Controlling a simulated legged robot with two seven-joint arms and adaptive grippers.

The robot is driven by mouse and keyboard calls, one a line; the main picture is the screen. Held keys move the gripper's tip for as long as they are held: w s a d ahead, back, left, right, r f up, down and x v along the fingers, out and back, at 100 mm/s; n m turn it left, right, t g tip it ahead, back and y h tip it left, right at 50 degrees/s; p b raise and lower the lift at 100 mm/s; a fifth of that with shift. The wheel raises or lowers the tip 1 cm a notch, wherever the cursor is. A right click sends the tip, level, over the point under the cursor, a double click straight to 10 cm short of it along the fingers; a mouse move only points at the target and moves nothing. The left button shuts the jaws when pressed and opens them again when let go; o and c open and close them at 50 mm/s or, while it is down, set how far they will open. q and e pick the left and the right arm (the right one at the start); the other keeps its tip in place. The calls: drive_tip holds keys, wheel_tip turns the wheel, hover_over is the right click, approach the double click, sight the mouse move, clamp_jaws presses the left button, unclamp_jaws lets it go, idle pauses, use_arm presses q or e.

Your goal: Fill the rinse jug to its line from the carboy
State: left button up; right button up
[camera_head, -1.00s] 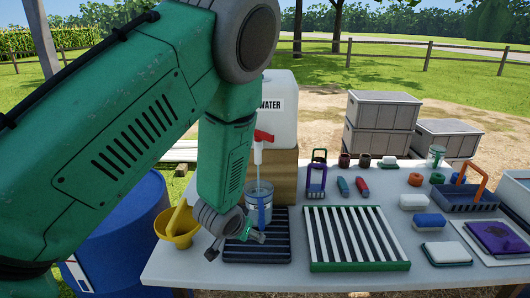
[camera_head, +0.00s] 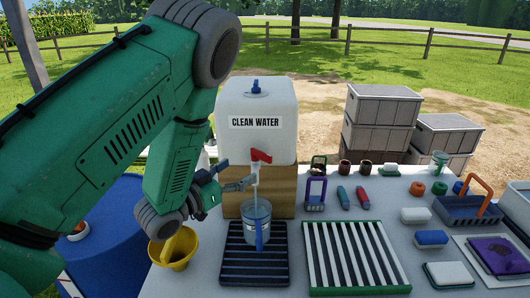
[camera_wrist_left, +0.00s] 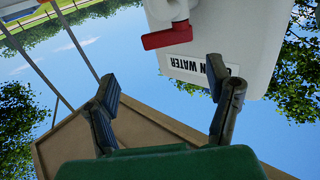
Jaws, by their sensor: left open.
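The white carboy (camera_head: 282,97) stands on a wooden block, its red tap handle (camera_head: 261,156) at the front. A pale spout or stream (camera_head: 254,185) runs down from the tap toward the jug; I cannot tell which. The clear rinse jug (camera_head: 248,213), with a blue handle, stands upright under it on the black slatted tray (camera_head: 226,230). Its water level and line are unclear. My left gripper (camera_head: 236,175) is open and empty, just left of the tap. In the left wrist view, the red handle (camera_wrist_left: 167,38) shows beyond the open fingers, not between them.
A yellow funnel-like container (camera_head: 170,255) is at the table's left edge, below my arm. A green-rimmed striped rack (camera_head: 350,290) lies right of the tray. Bottles, sponges and an orange-handled caddy (camera_head: 466,208) fill the right side. The wooden block (camera_head: 284,190) stands behind the jug.

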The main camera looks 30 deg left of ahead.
sight(259, 156)
use_arm(q)
drive_tip(key=w, duration=0.3)
drive_tip(key=w+p, duration=0.1)
drive_tip(key=w, duration=0.5)
drive_tip(key=shift+w+a+f+p, duration=0.25)
drive_tip(key=shift+a+f+p, duration=0.05)
drive_tip(key=shift+p, duration=0.1)
drive_tip(key=shift+w+d+r, duration=0.1)
drive_tip(key=shift+w+d, duration=0.45)
drive_tip(key=shift+d, duration=0.3)
drive_tip(key=shift+a, duration=0.1)
drive_tip(key=c, duration=0.5)
drive_tip(key=shift+a, duration=0.25)
drive_tip(key=c, duration=0.4)
drive_tip(key=shift+a, duration=0.2)
use_arm(e)
drive_tip(key=shift+a+r, duration=0.25)
drive_tip(key=shift+r, duration=0.35)
drive_tip(key=shift+a+r, duration=0.25)
drive_tip(key=shift+r, duration=0.3)
